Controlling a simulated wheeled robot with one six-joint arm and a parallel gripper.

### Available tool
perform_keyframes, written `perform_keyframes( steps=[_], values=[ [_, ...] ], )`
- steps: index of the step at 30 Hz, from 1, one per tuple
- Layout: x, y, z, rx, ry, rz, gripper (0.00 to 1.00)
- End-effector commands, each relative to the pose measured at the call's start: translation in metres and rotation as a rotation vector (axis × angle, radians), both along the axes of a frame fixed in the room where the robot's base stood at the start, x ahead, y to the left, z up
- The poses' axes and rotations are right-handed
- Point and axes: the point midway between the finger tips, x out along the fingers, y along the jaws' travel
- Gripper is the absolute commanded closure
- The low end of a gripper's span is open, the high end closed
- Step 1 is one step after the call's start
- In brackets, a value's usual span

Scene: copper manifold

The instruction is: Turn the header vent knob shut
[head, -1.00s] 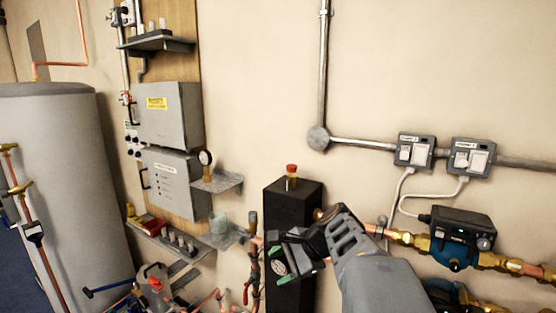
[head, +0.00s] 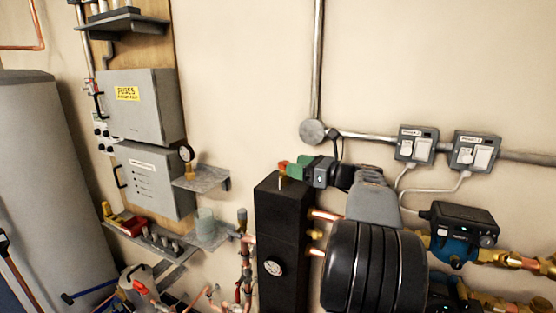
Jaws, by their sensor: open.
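The header vent knob (head: 282,165) is a small red cap on a brass stem. It stands on top of the tall black header (head: 282,225) in the head view. My gripper (head: 294,167), with green fingertip pads, is level with the knob and reaches to it from the right. The gripper is open. Its fingers hide the knob's right side. I cannot tell whether they touch it.
A round gauge (head: 273,268) is on the header's front. Copper pipes and a pump (head: 458,233) are at the right. Two switch boxes (head: 416,146) hang on the wall. A shelf with a gauge (head: 202,179) is left of the header.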

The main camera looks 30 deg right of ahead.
Motion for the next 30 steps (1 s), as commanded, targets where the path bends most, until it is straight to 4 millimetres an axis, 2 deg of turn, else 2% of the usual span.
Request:
perform_keyframes(
  steps=[6, 12, 26, 30],
  values=[
    [0.034, 0.018, 0.001, -0.001, 0.002, 0.005, 0.39],
    [0.052, 0.027, 0.000, 0.000, 0.001, 0.005, 0.39],
    [0.058, 0.031, 0.000, -0.002, 0.001, 0.004, 0.39],
    [0.058, 0.031, 0.000, -0.002, 0.001, 0.004, 0.52]
  ],
)
